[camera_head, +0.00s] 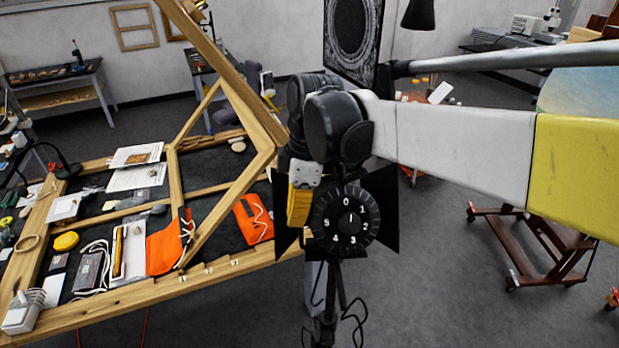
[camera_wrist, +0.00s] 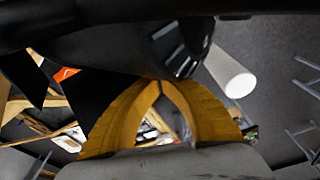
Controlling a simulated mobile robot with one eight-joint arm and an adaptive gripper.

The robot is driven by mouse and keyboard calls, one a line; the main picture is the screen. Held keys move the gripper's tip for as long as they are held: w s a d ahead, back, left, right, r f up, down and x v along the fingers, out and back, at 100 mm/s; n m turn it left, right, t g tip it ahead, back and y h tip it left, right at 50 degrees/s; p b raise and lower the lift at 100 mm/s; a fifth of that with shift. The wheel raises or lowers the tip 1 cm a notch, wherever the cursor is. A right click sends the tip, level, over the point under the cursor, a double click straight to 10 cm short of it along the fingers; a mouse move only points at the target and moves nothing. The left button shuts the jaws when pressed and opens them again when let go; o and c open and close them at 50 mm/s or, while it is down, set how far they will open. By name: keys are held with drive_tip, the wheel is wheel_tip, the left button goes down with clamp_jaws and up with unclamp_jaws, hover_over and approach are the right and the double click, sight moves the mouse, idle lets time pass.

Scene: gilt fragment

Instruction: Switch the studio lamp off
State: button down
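The studio lamp stands on a thin black stand in the head view, its black barn doors (camera_head: 381,205) spread at the sides. Its back carries a round black dial (camera_head: 346,222) with white numbers, 0 near the top. A short white mark on the knob points roughly upward; its exact setting is unclear. My gripper (camera_head: 300,208) is just left of the dial, with a yellow finger showing. In the wrist view, the yellow fingers of my gripper (camera_wrist: 160,84) curve together with their tips meeting. The black lamp body (camera_wrist: 130,55) is right beyond them. Contact cannot be told.
A wooden-framed worktable (camera_head: 215,272) with tools and orange cloths (camera_head: 166,246) fills the left. A wheeled wooden stand (camera_head: 530,245) is at the right. Cables hang beside the lamp stand. Grey floor is open right of the lamp.

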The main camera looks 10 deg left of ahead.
drive_tip(key=shift+d, duration=0.2)
idle(0.6)
drive_tip(key=shift+r, duration=0.15)
drive_tip(key=shift+w+d+r+p, duration=0.15)
drive_tip(key=shift+r+p, duration=0.25)
drive_tip(key=shift+r, duration=0.25)
